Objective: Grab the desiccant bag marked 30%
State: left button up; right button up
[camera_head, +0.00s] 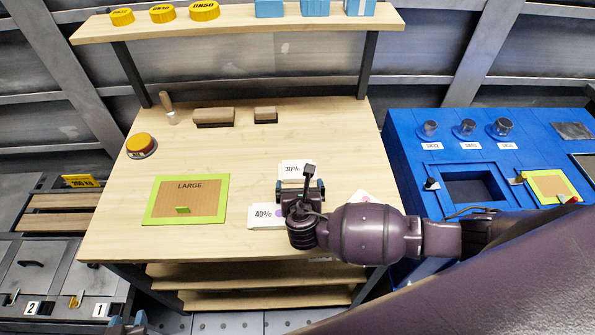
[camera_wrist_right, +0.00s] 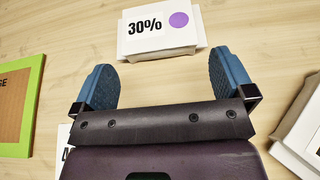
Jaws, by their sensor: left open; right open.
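The desiccant bag marked 30% (camera_head: 297,168) is a white block with a purple dot, lying flat on the wooden workbench. In the right wrist view the 30% bag (camera_wrist_right: 160,35) lies just beyond my fingertips, roughly centred. My right gripper (camera_head: 300,186) is open and empty above the bench, on the near side of that bag; its blue fingers also show in the right wrist view (camera_wrist_right: 164,78). The fingers are apart from the bag.
A bag marked 40% (camera_head: 264,216) lies left of my right gripper. Another white bag (camera_head: 362,198) lies to its right, its marking hidden. A blue console (camera_head: 410,150) stands right.

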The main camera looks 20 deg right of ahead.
aim_at(298, 172)
jog(key=shift+w+d, duration=0.1)
jog(key=shift+w, duration=0.4)
jog(key=shift+r+x, duration=0.2)
jog(key=shift+x, duration=2.05)
pick_arm(q)
jog(key=shift+w+d+r, duration=0.1)
jog(key=shift+w+r, duration=0.05)
jog(key=shift+w, duration=0.25)
pick_arm(e)
jog(key=shift+w, duration=0.1)
jog(key=shift+c, duration=0.3)
jog(key=c, duration=0.6)
pick_arm(q)
jog(key=shift+s+f, duration=0.2)
jog(key=shift+s, duration=0.05)
pick_arm(e)
jog(key=shift+o, duration=0.2)
